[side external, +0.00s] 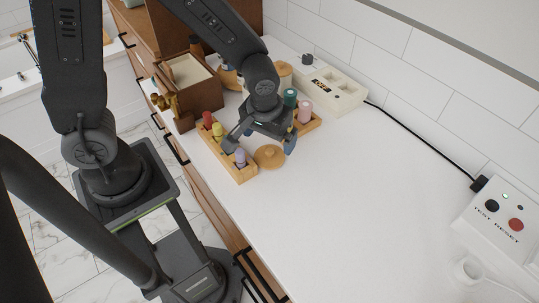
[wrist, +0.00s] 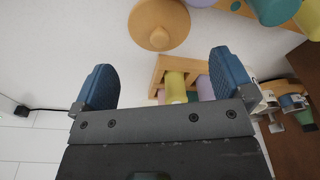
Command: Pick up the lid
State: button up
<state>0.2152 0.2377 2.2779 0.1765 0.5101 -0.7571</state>
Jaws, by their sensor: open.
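The lid (side external: 269,156) is a round, light wooden disc with a small knob on top. It lies on the white countertop (side external: 340,200), knob up, beside the wooden peg rack. In the wrist view the lid (wrist: 160,22) is at the top middle, beyond the fingertips. My gripper (side external: 260,142) is above the counter, over the rack and close to the lid. Its blue-padded fingers (wrist: 162,68) are apart with nothing held between them. In the side view my gripper hides part of the rack.
The wooden rack (side external: 241,174) holds several coloured pegs close to the lid. A brown wooden box (side external: 192,84) stands behind on the left.

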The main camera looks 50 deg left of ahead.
aim_at(269, 150)
jog(key=shift+w+a+f, duration=0.1)
jog(key=shift+w+f, duration=0.05)
jog(key=shift+f, duration=2.6)
jog(key=c, duration=0.8)
jog(key=shift+r, duration=0.1)
